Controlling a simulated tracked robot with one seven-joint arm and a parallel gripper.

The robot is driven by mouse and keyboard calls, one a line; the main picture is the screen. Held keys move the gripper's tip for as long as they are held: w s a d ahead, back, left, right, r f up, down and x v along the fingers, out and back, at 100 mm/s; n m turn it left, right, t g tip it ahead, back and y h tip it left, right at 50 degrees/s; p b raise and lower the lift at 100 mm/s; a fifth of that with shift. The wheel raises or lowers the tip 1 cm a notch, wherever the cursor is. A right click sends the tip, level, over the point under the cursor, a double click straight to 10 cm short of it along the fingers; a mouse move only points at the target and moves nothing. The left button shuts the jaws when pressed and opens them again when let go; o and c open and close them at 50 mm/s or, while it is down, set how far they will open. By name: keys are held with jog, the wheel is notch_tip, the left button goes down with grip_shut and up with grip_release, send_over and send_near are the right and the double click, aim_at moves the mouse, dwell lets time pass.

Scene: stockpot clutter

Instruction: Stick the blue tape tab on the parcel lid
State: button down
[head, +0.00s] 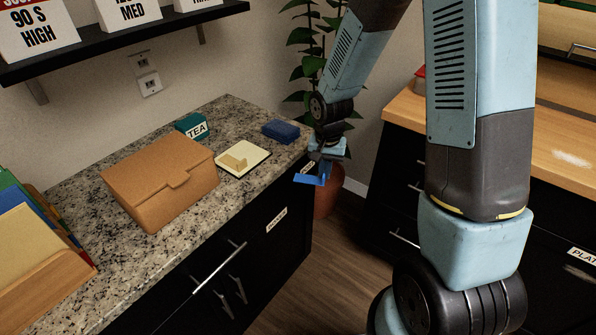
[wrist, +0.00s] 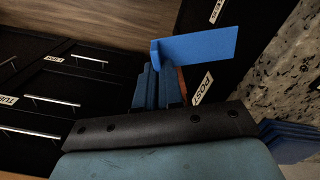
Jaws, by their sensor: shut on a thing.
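The parcel (head: 150,190) is a brown cardboard box with its lid (head: 160,168) down and a flap over the front edge, standing on the granite counter. The blue tape tab (head: 311,179) is in my gripper (head: 322,165), off the counter's right edge and to the right of the parcel. In the wrist view the blue tab (wrist: 200,46) sticks out to the right from the fingertips of my gripper (wrist: 160,75). The gripper is shut on it. The parcel is not in the wrist view.
A teal TEA box (head: 191,126) and a dark blue block (head: 281,130) stand behind. Upright folders (head: 30,215) are at the left. A black shelf (head: 120,40) overhangs the counter's back.

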jog(key=w+d+f+n, duration=0.3)
jog(key=w+d+f, duration=0.7)
jog(key=w+d, duration=0.2)
jog(key=shift+w+f, duration=0.3)
jog(key=shift+w, duration=0.3)
jog(key=shift+s, duration=0.1)
